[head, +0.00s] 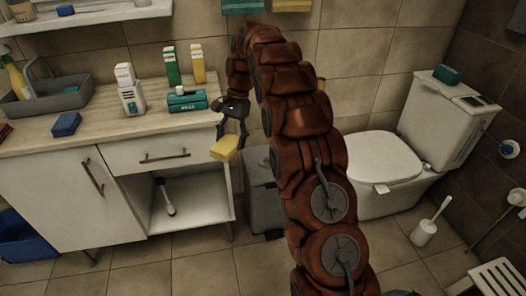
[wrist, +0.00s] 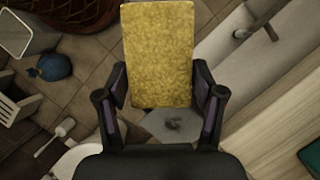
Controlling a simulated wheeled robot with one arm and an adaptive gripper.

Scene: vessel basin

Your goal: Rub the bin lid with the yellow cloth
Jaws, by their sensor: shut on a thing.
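My gripper (head: 230,135) is shut on the yellow cloth (head: 224,149), at the front edge of the counter and above the open cabinet's right side. In the wrist view the cloth (wrist: 158,55) is a flat yellow block held between both fingers of my gripper (wrist: 160,92). The grey bin (head: 262,195) stands on the floor between the cabinet and the toilet, partly hidden behind my arm. A pale grey surface (wrist: 172,126) below the cloth in the wrist view may be the lid. The cloth appears apart from the bin.
The counter (head: 95,110) at left holds a grey caddy (head: 45,103), bottles, boxes and a blue sponge (head: 66,124). The white toilet (head: 380,170) stands right of my arm, with a toilet brush (head: 425,230) beside it. Floor in front is mostly clear.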

